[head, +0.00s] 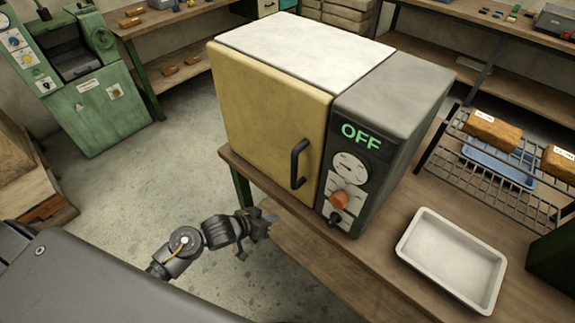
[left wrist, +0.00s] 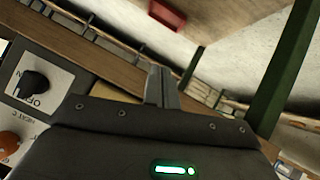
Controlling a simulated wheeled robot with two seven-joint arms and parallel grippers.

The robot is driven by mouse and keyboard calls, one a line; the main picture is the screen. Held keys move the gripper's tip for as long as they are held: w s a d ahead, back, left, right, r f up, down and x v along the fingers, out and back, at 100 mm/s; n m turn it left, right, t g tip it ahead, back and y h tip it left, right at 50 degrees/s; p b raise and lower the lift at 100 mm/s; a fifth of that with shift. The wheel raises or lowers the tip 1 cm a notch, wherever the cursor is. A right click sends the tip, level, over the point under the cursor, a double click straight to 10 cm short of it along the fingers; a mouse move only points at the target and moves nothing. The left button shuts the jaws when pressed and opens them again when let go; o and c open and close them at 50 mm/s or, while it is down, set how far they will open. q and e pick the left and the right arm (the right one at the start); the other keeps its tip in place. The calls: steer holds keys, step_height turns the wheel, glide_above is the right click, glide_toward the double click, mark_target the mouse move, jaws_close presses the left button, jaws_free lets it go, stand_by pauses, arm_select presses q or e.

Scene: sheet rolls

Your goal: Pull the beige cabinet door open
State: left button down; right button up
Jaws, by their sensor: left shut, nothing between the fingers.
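The beige cabinet door (head: 262,122) is the front of a box-shaped unit on the workbench, and it looks closed. Its black vertical handle (head: 299,164) sits near the door's right edge. My left gripper (head: 270,220) is below and left of the handle, in front of the bench edge, apart from both door and handle. In the left wrist view its fingers (left wrist: 160,85) are together with nothing between them. That view shows part of the control panel (left wrist: 30,95), but not the handle. My right gripper is not in view.
The grey control panel beside the door shows a green OFF display (head: 361,136) and an orange knob (head: 339,198). A white tray (head: 404,250) and a wire rack (head: 447,150) stand on the workbench (head: 385,210) to the right. Open floor (head: 165,185) lies left of the bench.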

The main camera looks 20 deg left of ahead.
mark_target(288, 173)
arm_select(q)
step_height(288, 173, up, 9)
steer(key=w+d+h, duration=0.2)
steer(key=h, duration=0.2)
steer(key=a+r+n+g+h, duration=0.4)
steer(key=a+r+g+h, duration=0.35)
steer(key=r, duration=0.25)
steer(key=shift+t+h, duration=0.25)
steer(key=shift+t, duration=0.2)
steer(key=d+p, duration=0.1)
steer(key=d, duration=0.2)
steer(key=w+d+p, duration=0.1)
steer(key=d, duration=0.2)
steer(key=w+d+p, duration=0.1)
steer(key=d+p, duration=0.1)
steer(key=d, duration=0.1)
steer(key=shift+w+d+r, duration=0.15)
steer(key=shift+w+d, duration=0.1)
steer(key=shift+d, duration=0.05)
